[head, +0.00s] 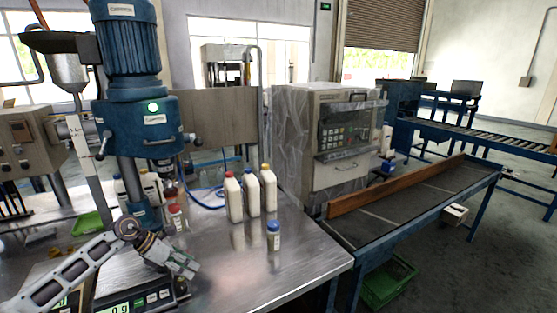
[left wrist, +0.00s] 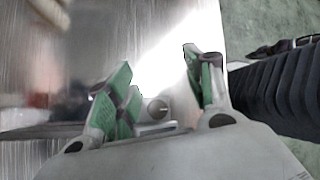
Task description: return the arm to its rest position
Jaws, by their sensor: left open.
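My left arm comes in from the lower left of the head view. My left gripper (head: 190,268) hangs over the front of the steel table (head: 285,285), near the scale (head: 140,300). In the left wrist view my left gripper (left wrist: 160,75) has its two green-padded fingers spread, with nothing between them but the shiny, blurred table top. My right gripper is in neither view.
A white bottle with a blue cap (head: 274,236) stands alone right of the gripper. Several taller capped bottles (head: 250,195) stand behind it. The blue filling machine (head: 133,110) rises at the left. A conveyor (head: 420,205) lies at the right.

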